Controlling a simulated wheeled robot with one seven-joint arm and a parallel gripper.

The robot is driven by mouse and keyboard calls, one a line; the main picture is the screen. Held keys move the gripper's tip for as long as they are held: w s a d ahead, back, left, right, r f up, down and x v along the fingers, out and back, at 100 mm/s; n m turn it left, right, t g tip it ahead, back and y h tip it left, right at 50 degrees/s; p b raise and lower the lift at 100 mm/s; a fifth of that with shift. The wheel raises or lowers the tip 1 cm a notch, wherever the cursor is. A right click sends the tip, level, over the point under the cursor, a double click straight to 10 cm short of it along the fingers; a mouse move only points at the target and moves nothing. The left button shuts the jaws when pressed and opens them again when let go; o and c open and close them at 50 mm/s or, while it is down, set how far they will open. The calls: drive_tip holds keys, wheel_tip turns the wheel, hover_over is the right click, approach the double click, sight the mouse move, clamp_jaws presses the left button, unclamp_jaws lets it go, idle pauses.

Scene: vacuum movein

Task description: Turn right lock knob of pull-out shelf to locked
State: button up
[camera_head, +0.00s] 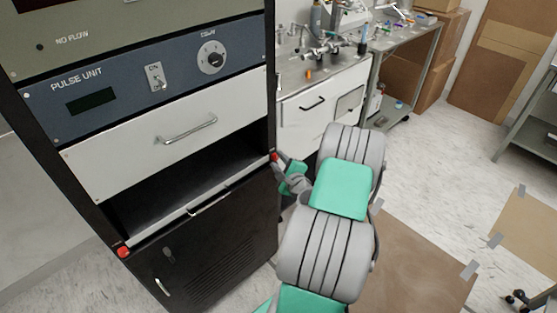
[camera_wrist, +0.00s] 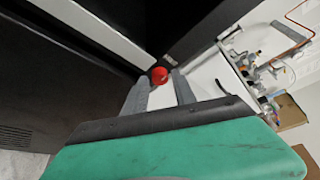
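The right lock knob (camera_head: 275,157) is a small red knob at the right front corner of the pull-out shelf (camera_head: 195,209). In the wrist view the red knob (camera_wrist: 159,75) shows just beyond my fingertips, roughly midway between them. My gripper (camera_head: 280,160) is at the cabinet's right edge, close to the knob. Its two grey fingers (camera_wrist: 160,86) stand apart, so it is open. I cannot tell whether the fingers touch the knob. The left red knob (camera_head: 123,252) sits at the shelf's left front corner.
The black cabinet holds a blue pulse unit panel (camera_head: 130,84) and a white drawer (camera_head: 165,140) above the shelf, and a lower door (camera_head: 215,255). A cluttered workbench (camera_head: 318,75) stands behind my arm. Open floor and a brown floor sheet (camera_head: 415,265) lie to the right.

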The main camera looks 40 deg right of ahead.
drive_tip(key=shift+w+d+f, duration=0.1)
drive_tip(key=shift+w, duration=0.25)
drive_tip(key=shift+c, duration=0.2)
clamp_jaws()
